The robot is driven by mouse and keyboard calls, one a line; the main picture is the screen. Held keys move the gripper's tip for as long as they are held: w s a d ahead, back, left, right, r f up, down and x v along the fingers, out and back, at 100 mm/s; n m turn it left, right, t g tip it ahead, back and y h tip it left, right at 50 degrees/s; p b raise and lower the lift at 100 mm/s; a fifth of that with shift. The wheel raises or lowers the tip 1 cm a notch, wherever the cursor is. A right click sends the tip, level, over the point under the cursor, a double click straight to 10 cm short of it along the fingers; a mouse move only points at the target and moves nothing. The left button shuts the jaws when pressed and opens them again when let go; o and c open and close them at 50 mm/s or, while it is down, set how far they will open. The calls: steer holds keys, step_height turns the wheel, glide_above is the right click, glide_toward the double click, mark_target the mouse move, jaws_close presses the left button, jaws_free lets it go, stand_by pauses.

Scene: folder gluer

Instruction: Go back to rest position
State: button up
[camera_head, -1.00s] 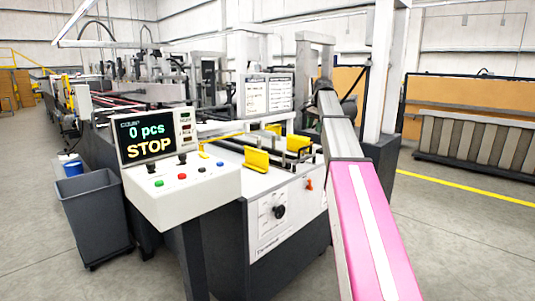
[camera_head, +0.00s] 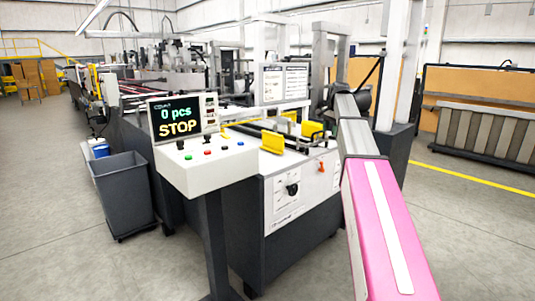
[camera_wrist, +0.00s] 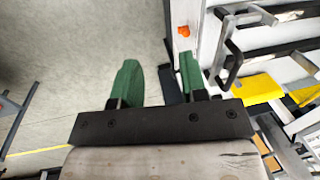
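My gripper (camera_wrist: 158,78) shows in the wrist view with its two green fingers apart and nothing between them. It is over the floor beside the white edge of the machine. In the head view my pink and grey arm reaches forward on the right, and the gripper itself cannot be made out. The folder gluer (camera_head: 283,222) stands ahead, with its control panel (camera_head: 205,172) in front. The panel's screen (camera_head: 181,120) reads "0 pcs" and "STOP".
A grey bin (camera_head: 124,195) stands left of the panel. Yellow guides (camera_head: 272,143) sit on the machine top and also show in the wrist view (camera_wrist: 236,91). An orange knob (camera_wrist: 184,31) is near the fingers. Floor is clear at left and front right.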

steer(key=s+a+f+n, duration=0.25)
steer(key=s+f, duration=0.45)
steer(key=f, duration=0.6)
steer(key=s+a+f+n, duration=0.25)
steer(key=s+f, duration=0.45)
steer(key=f, duration=0.7)
steer(key=s+a+f+n, duration=0.2)
steer(key=s+f, duration=0.6)
steer(key=s, duration=0.2)
steer(key=s+a+f+n+g+h, duration=0.1)
steer(key=s+a+f, duration=0.1)
steer(key=s+f, duration=0.6)
steer(key=shift+s+f+n, duration=0.4)
steer(key=shift+s, duration=0.85)
